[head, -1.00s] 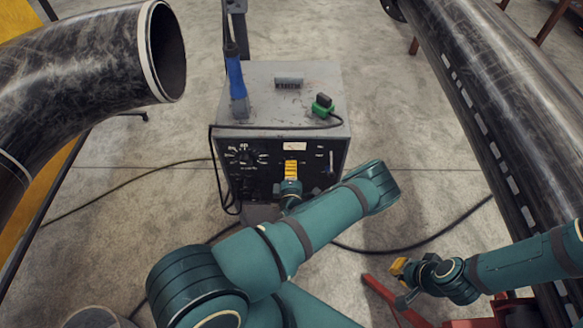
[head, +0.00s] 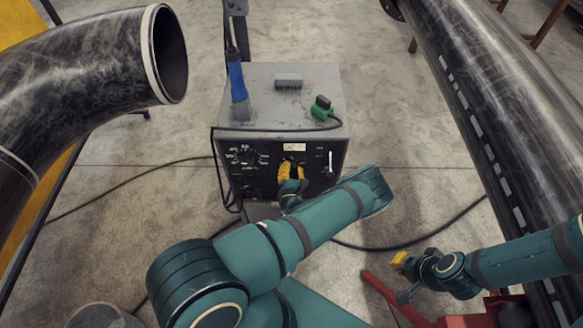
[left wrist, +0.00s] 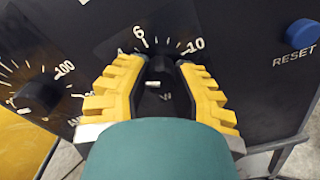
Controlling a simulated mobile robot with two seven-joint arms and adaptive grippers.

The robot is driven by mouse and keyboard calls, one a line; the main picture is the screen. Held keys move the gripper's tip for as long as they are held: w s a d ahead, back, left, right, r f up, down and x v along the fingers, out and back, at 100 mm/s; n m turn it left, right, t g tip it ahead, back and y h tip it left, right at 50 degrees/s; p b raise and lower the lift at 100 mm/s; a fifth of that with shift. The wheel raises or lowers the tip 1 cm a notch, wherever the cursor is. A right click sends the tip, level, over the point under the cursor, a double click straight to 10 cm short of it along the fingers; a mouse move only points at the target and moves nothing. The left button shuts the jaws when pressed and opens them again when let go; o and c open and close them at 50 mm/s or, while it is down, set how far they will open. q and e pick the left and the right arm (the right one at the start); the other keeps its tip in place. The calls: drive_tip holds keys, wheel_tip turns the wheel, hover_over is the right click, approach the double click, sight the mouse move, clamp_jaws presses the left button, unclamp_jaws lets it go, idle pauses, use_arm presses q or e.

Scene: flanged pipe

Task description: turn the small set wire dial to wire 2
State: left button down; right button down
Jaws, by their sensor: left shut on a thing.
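The grey welding machine (head: 268,136) stands on the floor with its black dial panel facing me. My left gripper (head: 290,166) is at the panel's right-middle part. In the left wrist view my left gripper (left wrist: 163,63) has its yellow fingers on either side of a small black dial (left wrist: 160,68) and is shut on it. A scale with 6 and 10 runs above this dial. A short white mark shows between the fingers; the number it points to is unclear. The dial's lettering is mostly hidden. My right gripper (head: 400,262) is low at the right, away from the machine; its jaws are unclear.
Another black dial (left wrist: 38,95) with a scale to 100 is left of the fingers. A blue RESET button (left wrist: 302,33) is to the right. A green clamp (head: 321,108) lies on the machine top. Large pipes stand left (head: 80,75) and right (head: 500,110).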

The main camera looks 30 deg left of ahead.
use_arm(q)
drive_tip(key=shift+s+n, duration=0.1)
drive_tip(key=shift+n, duration=1)
drive_tip(key=shift+f, duration=0.1)
drive_tip(key=c, duration=0.7)
unclamp_jaws()
drive_tip(key=shift+c, duration=0.2)
drive_tip(key=v, duration=1.2)
